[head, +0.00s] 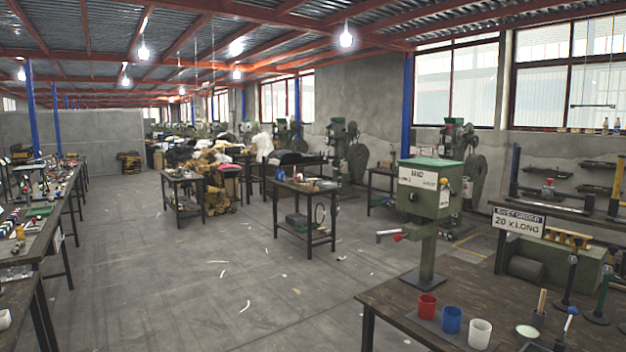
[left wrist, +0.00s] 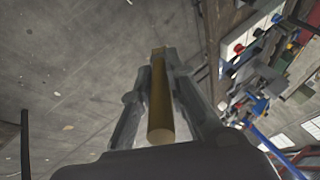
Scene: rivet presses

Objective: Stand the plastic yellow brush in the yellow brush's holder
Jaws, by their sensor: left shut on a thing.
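In the left wrist view my left gripper (left wrist: 162,82) is shut on a long yellow-brown rod, which I take as the yellow brush (left wrist: 160,112). The rod lies lengthwise between the two fingers, its round end toward the camera. Neither gripper shows in the head view, and my right gripper is in no view. I cannot single out the yellow brush's holder. On the right bench, a tan handle (head: 541,301) and a blue-tipped handle (head: 571,318) stand upright in small dark bases.
The right bench (head: 395,298) bears a green riveting machine (head: 433,195), a red cup (head: 427,306), a blue cup (head: 452,319) and a white cup (head: 479,333). A cluttered bench (head: 50,240) runs along the left. The concrete floor (head: 190,290) between is open, with scattered scraps.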

